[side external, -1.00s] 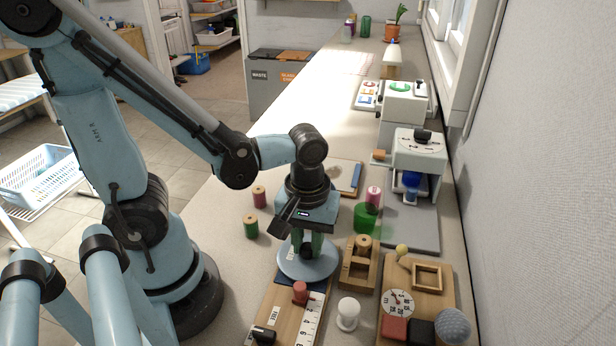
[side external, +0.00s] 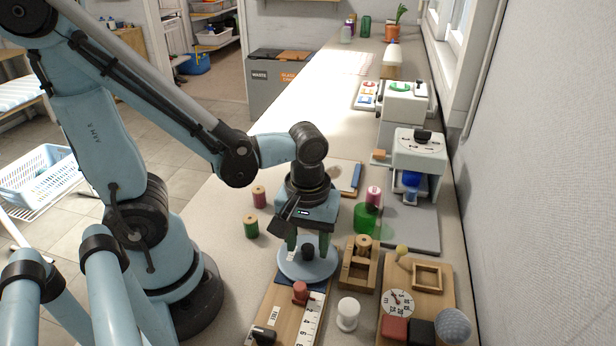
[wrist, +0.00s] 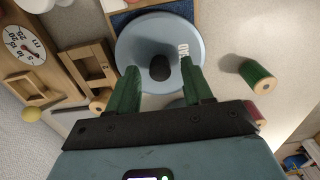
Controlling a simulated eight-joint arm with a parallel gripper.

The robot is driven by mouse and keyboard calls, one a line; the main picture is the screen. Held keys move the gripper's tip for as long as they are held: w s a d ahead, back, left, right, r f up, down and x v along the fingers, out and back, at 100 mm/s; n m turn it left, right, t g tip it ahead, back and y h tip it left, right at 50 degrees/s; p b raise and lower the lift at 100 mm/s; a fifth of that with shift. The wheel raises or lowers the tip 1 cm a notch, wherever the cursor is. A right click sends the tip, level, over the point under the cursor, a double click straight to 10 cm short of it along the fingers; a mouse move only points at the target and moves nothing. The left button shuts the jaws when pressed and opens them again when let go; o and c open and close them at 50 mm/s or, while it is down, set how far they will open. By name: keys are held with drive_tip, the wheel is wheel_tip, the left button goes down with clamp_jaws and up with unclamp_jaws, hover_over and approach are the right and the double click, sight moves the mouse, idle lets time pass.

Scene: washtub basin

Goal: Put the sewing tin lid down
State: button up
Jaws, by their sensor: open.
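The sewing tin lid (side external: 290,268) is a light blue disc with a dark round knob (side external: 307,253) at its middle. It lies flat, knob up, at the far end of the wooden ruler board, over part of a dark blue patch. My gripper (side external: 308,246) is above the lid, its green fingers open and apart on either side of the knob. In the wrist view the lid (wrist: 140,48) lies beyond the fingers, with the knob (wrist: 160,67) between them and a gap on each side. The wrist view does not clearly show what lies under the lid.
A wooden block frame (side external: 349,280) stands close right of the lid. A red peg (side external: 300,292) and a white spool (side external: 348,313) are nearer the camera. Green (side external: 251,226) and dark pink (side external: 259,197) spools stand to the left. The worktop between them and the lid is clear.

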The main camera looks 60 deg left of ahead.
sight(308, 247)
wheel_tip(308, 247, up, 12)
drive_tip(key=w+a+f+m+t, duration=0.1)
drive_tip(key=w+a+m+t, duration=0.3)
drive_tip(key=m+t, duration=0.3)
drive_tip(key=shift+w+a+f+m, duration=0.2)
drive_tip(key=shift+w+f+m, duration=0.1)
drive_tip(key=shift+w+m, duration=0.65)
